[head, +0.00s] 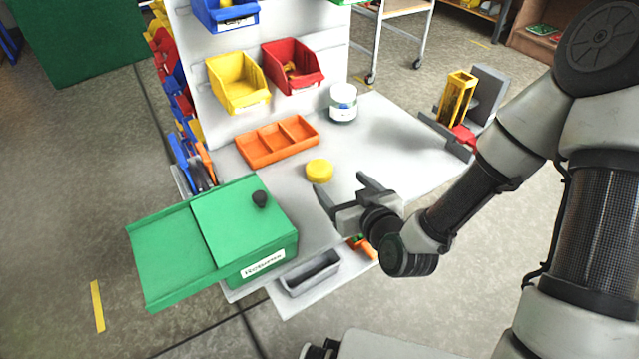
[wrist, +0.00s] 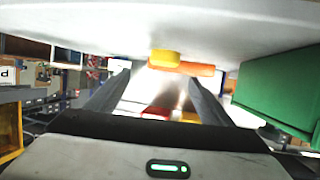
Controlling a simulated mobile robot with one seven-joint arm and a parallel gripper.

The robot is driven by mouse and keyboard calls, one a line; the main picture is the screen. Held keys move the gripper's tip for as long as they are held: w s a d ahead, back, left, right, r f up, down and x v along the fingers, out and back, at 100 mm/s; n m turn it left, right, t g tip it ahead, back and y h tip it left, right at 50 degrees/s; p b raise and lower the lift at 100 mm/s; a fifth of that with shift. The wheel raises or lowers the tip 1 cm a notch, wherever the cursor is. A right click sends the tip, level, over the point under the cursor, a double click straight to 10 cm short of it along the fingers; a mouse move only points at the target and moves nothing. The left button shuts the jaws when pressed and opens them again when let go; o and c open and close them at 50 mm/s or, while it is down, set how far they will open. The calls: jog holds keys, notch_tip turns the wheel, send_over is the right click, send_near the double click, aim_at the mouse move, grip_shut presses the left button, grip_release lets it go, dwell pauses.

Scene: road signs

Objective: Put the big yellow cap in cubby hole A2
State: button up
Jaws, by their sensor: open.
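The big yellow cap (head: 319,171) is a round disc lying flat on the white table, in front of the orange divided tray. In the wrist view the cap (wrist: 163,58) shows ahead of the fingers, with the orange tray (wrist: 200,69) behind it. My gripper (head: 347,190) is open and empty, its two fingers spread, just in front of the cap and apart from it. The orange tray (head: 277,143) has three empty compartments. I can read no A2 mark on any compartment or bin.
A green box marked Returns (head: 245,230) stands at the table's front left. A white-lidded jar (head: 343,102) stands near the panel. Yellow (head: 236,84) and red (head: 291,67) bins hang above the table. A grey fixture (head: 480,110) stands at right. The table's right middle is clear.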

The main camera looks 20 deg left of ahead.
aim_at(321, 169)
jog(key=shift+w+a+f+b, duration=0.1)
jog(key=shift+f+b, duration=0.45)
jog(key=shift+b, duration=0.2)
jog(key=x, duration=0.1)
jog(key=b+x, duration=0.1)
jog(key=x, duration=0.1)
jog(key=shift+w+a+r, duration=0.2)
jog(key=shift+w+a, duration=0.15)
jog(key=shift+a, duration=0.05)
jog(key=shift+s+a+b+x, duration=0.15)
jog(key=shift+b+x, duration=0.2)
jog(key=shift+x, duration=1.15)
jog(key=shift+s+a+b+x, duration=0.15)
jog(key=shift+b+x, duration=0.15)
jog(key=shift+x, duration=1.15)
jog(key=shift+w+r, duration=0.1)
jog(key=shift+c, duration=0.5)
jog(key=c, duration=1.1)
